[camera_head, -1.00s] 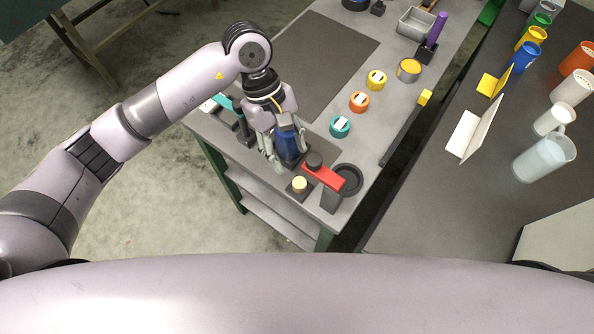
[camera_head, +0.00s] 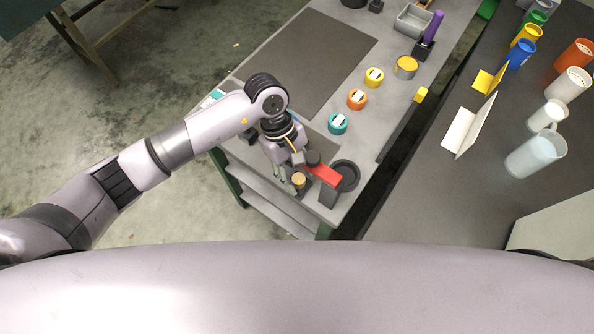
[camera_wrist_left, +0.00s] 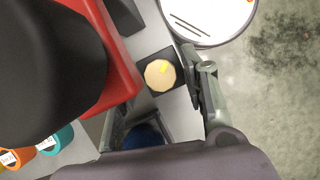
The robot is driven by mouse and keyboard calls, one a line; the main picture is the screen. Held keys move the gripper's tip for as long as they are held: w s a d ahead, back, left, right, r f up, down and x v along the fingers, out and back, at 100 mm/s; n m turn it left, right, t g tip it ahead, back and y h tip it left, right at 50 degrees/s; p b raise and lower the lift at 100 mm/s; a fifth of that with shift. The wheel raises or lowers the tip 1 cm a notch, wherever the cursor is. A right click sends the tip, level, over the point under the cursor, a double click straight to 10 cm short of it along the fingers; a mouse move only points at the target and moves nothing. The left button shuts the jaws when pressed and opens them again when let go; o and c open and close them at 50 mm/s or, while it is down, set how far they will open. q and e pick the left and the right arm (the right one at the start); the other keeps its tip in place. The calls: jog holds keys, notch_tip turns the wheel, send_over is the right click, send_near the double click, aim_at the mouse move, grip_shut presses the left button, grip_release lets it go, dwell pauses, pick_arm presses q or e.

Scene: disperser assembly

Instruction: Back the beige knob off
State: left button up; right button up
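The beige knob (camera_head: 299,180) sits on a small dark square base near the table's front edge. It also shows in the left wrist view (camera_wrist_left: 160,75), with a small yellow mark on its top. My left gripper (camera_head: 290,172) is at the knob, just above and beside it in the head view. In the left wrist view its fingers (camera_wrist_left: 158,100) are spread apart, with the knob beyond the gap between them. The gripper looks open and empty; contact with the knob cannot be told. My right gripper is in neither view.
A red arm (camera_head: 325,174) with a black top stands close to the right of my gripper. A black round dish (camera_head: 347,175) is beside it. A blue object (camera_wrist_left: 143,136) is close under the gripper. Teal (camera_head: 338,123), orange (camera_head: 357,99) and yellow (camera_head: 374,77) round pieces stand farther back.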

pick_arm(q)
grip_shut()
dwell(0.3)
jog(key=shift+f+n+b, duration=0.15)
jog(key=shift+n+b, duration=0.35)
jog(key=shift+b, duration=0.1)
jog(key=shift+a+n+t+h+b, duration=0.1)
jog(key=shift+n+t+h+b, duration=0.3)
jog(key=shift+n+b, duration=0.6)
jog(key=n+t+b, duration=0.1)
jog(key=n, duration=0.2)
jog(key=shift+s+b, duration=0.15)
jog(key=shift+b, duration=0.2)
jog(key=shift+n+t+h+b, duration=0.4)
jog(key=shift+n+b, duration=0.05)
jog(key=shift+n, duration=0.35)
